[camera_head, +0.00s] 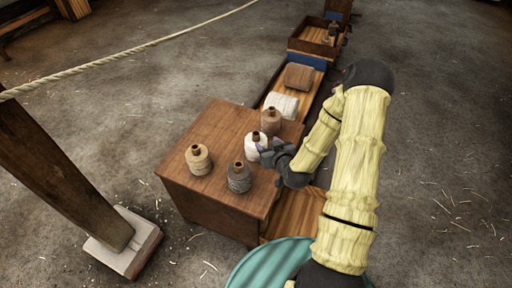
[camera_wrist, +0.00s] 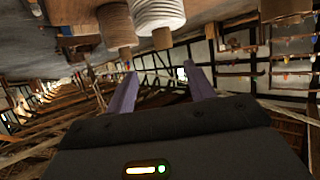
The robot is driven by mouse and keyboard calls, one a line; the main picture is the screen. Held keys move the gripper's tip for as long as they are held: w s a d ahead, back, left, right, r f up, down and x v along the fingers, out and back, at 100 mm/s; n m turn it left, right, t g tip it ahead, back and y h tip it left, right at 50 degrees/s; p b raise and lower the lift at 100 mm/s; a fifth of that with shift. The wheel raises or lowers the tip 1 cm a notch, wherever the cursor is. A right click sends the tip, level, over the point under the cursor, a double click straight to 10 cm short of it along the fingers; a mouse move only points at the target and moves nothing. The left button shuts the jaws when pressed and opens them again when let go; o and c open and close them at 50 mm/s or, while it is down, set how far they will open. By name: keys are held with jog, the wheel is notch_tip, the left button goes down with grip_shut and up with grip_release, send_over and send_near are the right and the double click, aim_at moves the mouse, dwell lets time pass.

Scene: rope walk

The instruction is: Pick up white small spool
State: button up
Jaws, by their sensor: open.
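The white small spool (camera_head: 252,152) stands upright on a brown wooden box, partly hidden by my gripper. It has a brown top. My gripper (camera_head: 264,151) is beside its right side, with the fingers pointing toward it. In the wrist view, the white spool (camera_wrist: 158,14) shows at the top edge, cut off, above the gap between the two open purple fingers (camera_wrist: 160,90). Nothing is between the fingers there. Whether a finger touches the spool cannot be told.
A brown spool (camera_head: 271,121) stands close behind the white one, a grey spool (camera_head: 239,179) in front, a cream spool (camera_head: 198,160) to the left. They share the wooden box top (camera_head: 222,130). A white bundle (camera_head: 282,104) lies behind. A rope (camera_head: 130,50) crosses the upper left.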

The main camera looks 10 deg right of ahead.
aim_at(254, 133)
jog(key=x, duration=0.7)
jog(key=shift+w+f+b, duration=0.15)
jog(key=shift+w+b, duration=0.1)
jog(key=shift+b, duration=0.1)
jog(key=x, duration=0.3)
jog(key=b+x, duration=0.1)
jog(key=shift+a+f, duration=0.4)
jog(key=shift+w+f, duration=0.15)
jog(key=shift+w, duration=0.2)
jog(key=shift+c, duration=0.2)
grip_shut()
